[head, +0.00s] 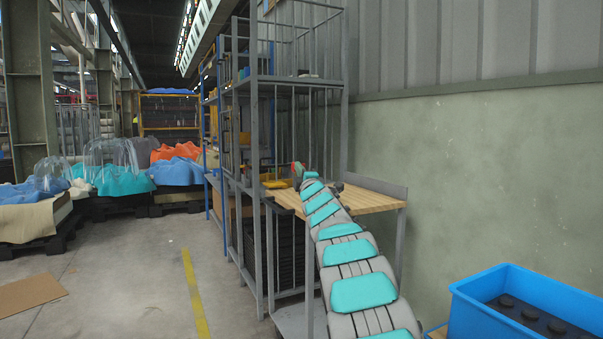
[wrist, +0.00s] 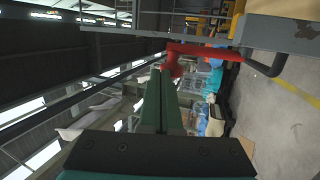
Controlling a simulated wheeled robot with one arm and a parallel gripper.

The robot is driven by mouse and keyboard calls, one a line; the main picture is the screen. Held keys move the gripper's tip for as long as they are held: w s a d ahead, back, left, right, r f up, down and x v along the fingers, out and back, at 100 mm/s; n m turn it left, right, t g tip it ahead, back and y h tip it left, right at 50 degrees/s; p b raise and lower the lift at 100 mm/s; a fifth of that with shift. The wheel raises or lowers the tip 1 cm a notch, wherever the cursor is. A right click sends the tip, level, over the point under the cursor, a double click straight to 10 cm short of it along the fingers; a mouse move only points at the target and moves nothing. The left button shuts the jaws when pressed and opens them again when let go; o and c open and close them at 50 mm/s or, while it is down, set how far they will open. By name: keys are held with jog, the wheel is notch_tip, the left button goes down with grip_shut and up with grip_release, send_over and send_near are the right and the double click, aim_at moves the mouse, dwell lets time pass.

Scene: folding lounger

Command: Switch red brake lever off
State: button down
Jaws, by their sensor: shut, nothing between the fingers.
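The red brake lever (wrist: 203,51) shows at the top centre of the wrist view. Its bar runs sideways in the picture, with a bent end (wrist: 172,63) just beyond my fingertips. My gripper (wrist: 161,80) has dark green fingers closed together with nothing between them. The fingertips are very close to the lever's bent end; I cannot tell whether they touch it. In the head view, a small patch of red shows by my gripper (head: 299,171) at the far end of my arm, above the wooden worktop. Most of the lever is hidden or too small there.
The wooden worktop (head: 372,200) stands beside a grey metal cage frame (head: 300,80). A blue crate (head: 520,290) is at the lower right, against the green wall. Pallets with coloured sheets (head: 120,180) stand at the left back. The floor left of the yellow line is mostly clear.

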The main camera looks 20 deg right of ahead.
jog(key=shift+x, duration=0.9)
jog(key=shift+a+r+p, duration=0.15)
jog(key=shift+r+p, duration=0.05)
jog(key=shift+p, duration=0.1)
jog(key=s+a+r+b, duration=0.1)
jog(key=s+r+b, duration=0.1)
jog(key=s, duration=1.1)
jog(key=shift+s+a+b, duration=0.25)
jog(key=shift+s+b, duration=0.15)
jog(key=shift+b, duration=0.15)
jog(key=shift+r, duration=0.15)
